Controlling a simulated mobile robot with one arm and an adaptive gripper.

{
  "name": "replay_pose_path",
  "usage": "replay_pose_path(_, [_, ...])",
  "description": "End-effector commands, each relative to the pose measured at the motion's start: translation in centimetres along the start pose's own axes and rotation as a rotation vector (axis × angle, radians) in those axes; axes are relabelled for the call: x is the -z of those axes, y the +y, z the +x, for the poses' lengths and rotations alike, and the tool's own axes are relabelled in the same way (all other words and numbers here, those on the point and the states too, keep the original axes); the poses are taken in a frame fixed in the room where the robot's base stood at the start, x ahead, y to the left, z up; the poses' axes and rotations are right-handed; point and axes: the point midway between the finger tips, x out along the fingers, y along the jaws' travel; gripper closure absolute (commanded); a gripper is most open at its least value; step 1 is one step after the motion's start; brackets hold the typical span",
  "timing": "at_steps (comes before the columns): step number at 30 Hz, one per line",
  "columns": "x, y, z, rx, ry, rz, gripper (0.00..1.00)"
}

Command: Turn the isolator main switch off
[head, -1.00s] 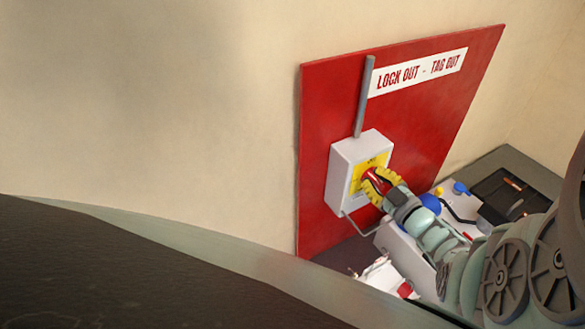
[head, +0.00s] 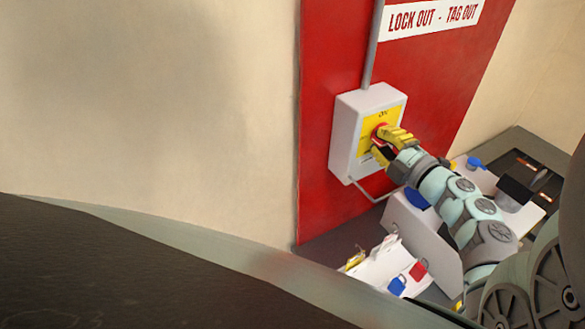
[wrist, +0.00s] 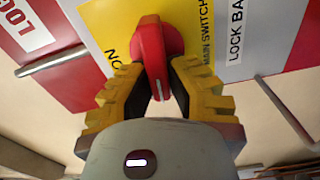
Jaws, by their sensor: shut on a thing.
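The isolator main switch is a pale grey box (head: 347,125) with a yellow face plate on a red lock-out board. Its red rotary handle (wrist: 154,50) shows in the wrist view, with yellow plate and "MAIN SWITCH" lettering around it. My gripper (wrist: 158,85) has its two yellow fingers on either side of the handle, shut on it. In the head view my gripper (head: 388,143) is at the box front and covers much of the handle, where only a little red shows. An "ON" mark shows at the top of the plate.
The red board (head: 330,205) carries a "LOCK OUT - TAG OUT" sign (head: 432,18). A grey conduit (head: 373,50) rises from the box. Below stand a white holder (head: 378,268) with coloured padlocks and a grey machine (head: 425,235). The wall left of the board is clear.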

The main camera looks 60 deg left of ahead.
Motion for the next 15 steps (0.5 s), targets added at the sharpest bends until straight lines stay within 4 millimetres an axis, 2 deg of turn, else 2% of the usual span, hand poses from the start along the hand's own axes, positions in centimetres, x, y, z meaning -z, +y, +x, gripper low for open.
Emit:
replay_pose_path(1, [0.12, -0.65, 0.13, 0.002, 0.005, -0.027, 1.0])
replay_pose_path(15, [0.14, -0.27, 0.09, 0.001, 0.005, -0.131, 1.0])
